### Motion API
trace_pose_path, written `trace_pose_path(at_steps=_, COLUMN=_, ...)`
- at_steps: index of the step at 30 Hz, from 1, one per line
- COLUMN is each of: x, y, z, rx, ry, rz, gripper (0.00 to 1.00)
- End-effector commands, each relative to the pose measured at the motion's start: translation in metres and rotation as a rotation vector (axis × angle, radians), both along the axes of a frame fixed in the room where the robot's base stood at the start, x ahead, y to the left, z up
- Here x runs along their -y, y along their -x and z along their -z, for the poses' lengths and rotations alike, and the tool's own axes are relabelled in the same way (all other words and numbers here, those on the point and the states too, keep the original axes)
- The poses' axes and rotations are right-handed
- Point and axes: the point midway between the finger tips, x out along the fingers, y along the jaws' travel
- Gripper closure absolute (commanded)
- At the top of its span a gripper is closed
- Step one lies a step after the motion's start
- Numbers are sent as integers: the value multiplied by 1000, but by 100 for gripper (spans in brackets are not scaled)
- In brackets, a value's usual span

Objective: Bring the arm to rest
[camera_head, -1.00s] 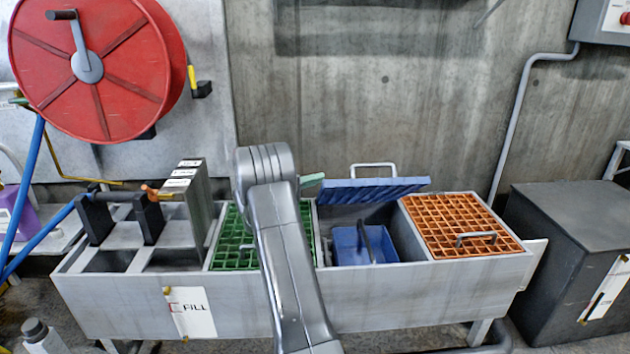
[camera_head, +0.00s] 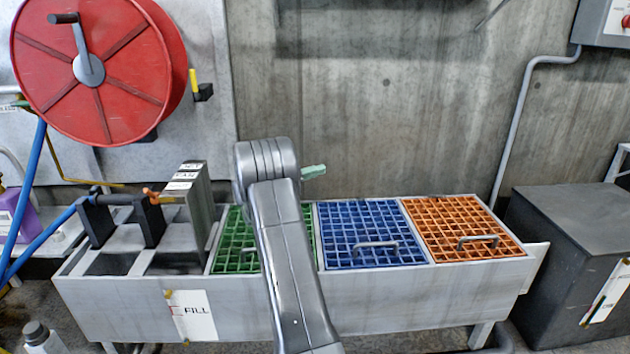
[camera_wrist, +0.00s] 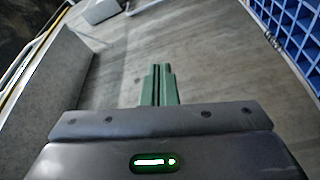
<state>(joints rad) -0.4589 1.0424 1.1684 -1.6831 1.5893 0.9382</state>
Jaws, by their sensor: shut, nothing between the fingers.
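My arm rises from the bottom middle of the head view, in front of the trough. My gripper (camera_head: 314,171) shows as a small green tip pointing right, above the back edge of the trough. In the wrist view my gripper's green fingers (camera_wrist: 158,86) are closed together with nothing between them. Most of the gripper is hidden behind my arm in the head view.
The grey trough (camera_head: 400,294) carries green (camera_head: 234,240), blue (camera_head: 372,230) and orange (camera_head: 462,225) grid lids, all lying flat. A red reel (camera_head: 100,75) hangs at upper left. A dark box (camera_head: 560,245) stands at right. Bare wall lies behind.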

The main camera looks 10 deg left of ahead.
Motion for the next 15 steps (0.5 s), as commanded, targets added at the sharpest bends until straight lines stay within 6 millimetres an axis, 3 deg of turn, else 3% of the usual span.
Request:
trace_pose_path(at_steps=1, x=-17, y=3, z=7, rx=-8, ry=3, rz=-9, gripper=100)
trace_pose_path(at_steps=6, x=-53, y=13, z=20, rx=-6, ry=3, rz=-7, gripper=100)
trace_pose_path(at_steps=15, x=-87, y=22, z=34, rx=-5, ry=2, rz=-4, gripper=100)
